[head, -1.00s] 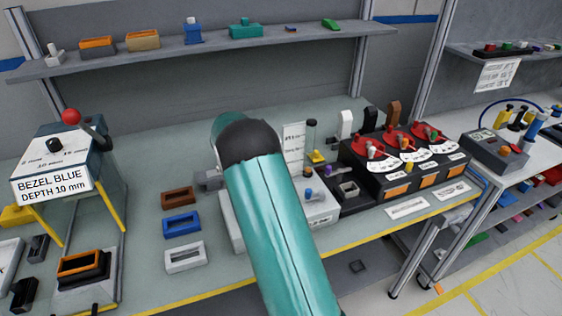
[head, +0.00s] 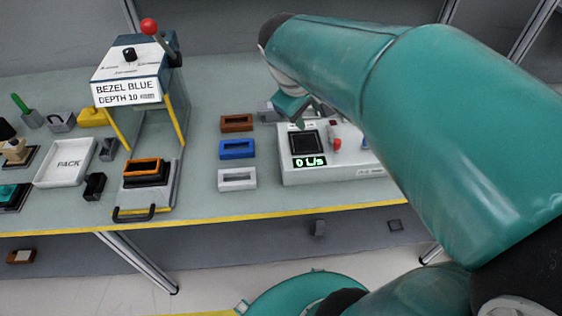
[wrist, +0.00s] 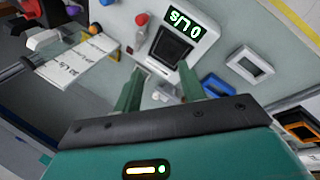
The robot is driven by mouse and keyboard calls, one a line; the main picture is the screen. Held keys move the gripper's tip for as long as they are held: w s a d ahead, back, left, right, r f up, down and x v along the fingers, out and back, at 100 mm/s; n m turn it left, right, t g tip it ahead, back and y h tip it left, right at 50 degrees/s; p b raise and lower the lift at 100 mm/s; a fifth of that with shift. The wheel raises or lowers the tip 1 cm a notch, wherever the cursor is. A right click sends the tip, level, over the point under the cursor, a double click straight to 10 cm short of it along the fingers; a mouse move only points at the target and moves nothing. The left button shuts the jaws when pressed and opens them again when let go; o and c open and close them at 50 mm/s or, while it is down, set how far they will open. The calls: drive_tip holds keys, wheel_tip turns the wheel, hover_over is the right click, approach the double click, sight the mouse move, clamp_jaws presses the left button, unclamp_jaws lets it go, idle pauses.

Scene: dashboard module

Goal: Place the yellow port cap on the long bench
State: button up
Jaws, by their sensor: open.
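I cannot clearly make out a yellow port cap. In the wrist view a small yellow-orange round piece (wrist: 95,28) shows at the upper left, beside a white card; I cannot tell if it is the cap. The long bench (head: 205,204) is grey-green with a yellow front edge. My gripper (wrist: 158,80) is open and empty, its fingers pointing toward the white device (wrist: 203,38) with a dark square pad and green display. In the head view my gripper (head: 300,118) is partly seen behind that device's pad; my arm hides the bench to the right.
A white PACK tray (head: 66,163) is farther left. Bare bench shows around the frames.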

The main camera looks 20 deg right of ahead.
drive_tip(key=s+a+m+t+y, duration=0.3)
drive_tip(key=s+a+m+y, duration=0.1)
drive_tip(key=s+a, duration=0.6)
drive_tip(key=shift+s+a+f, duration=0.35)
drive_tip(key=shift+s, duration=0.15)
